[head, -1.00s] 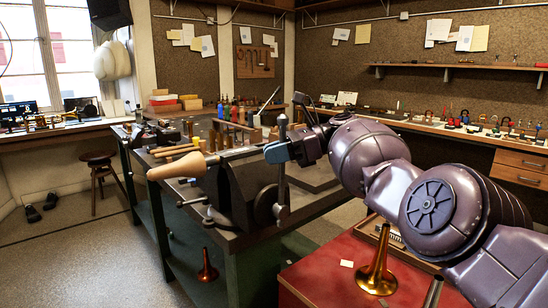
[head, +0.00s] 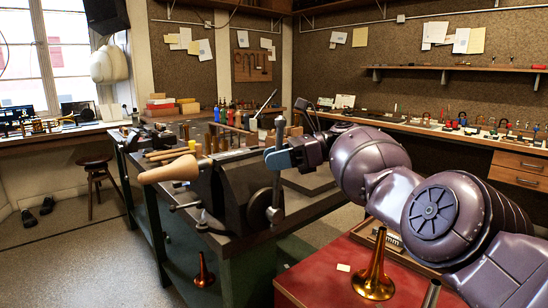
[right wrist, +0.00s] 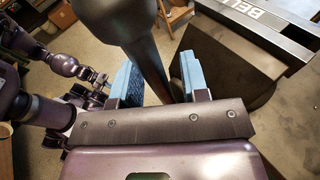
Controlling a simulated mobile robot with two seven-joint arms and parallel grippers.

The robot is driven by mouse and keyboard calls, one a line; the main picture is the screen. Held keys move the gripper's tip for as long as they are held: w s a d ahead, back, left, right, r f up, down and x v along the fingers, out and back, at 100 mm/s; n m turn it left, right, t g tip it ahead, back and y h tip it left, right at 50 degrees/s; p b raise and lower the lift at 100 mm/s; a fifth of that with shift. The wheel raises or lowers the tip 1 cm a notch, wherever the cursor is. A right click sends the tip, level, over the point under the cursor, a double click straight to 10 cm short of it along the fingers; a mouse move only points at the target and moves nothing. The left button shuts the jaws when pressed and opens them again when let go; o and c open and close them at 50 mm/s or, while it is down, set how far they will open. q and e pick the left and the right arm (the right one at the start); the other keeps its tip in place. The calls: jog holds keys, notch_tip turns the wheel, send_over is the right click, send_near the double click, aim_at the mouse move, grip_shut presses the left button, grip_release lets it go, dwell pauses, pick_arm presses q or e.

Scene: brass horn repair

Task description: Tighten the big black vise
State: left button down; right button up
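The big black vise (head: 238,188) stands on the near corner of the green workbench, a tapered wooden piece (head: 169,174) sticking out to its left. Its handle bar (head: 277,192) is near upright. My right gripper (head: 279,160) is at the bar's middle, its blue fingers level with it. In the right wrist view the dark bar (right wrist: 148,62) passes between the two blue fingers (right wrist: 157,80), with a gap seen on at least the right side, so the fingers look open around it.
A red-topped cabinet (head: 330,264) with a brass horn bell (head: 374,275) stands in front, below my right arm. A stool (head: 97,175) stands at left. The floor at left is mostly clear.

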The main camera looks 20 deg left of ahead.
jog(key=shift+s+a+r, duration=0.15)
jog(key=shift+a+r, duration=0.1)
jog(key=b+v, duration=0.1)
jog(key=v, duration=1)
jog(key=shift+a+f, duration=0.1)
dwell(0.5)
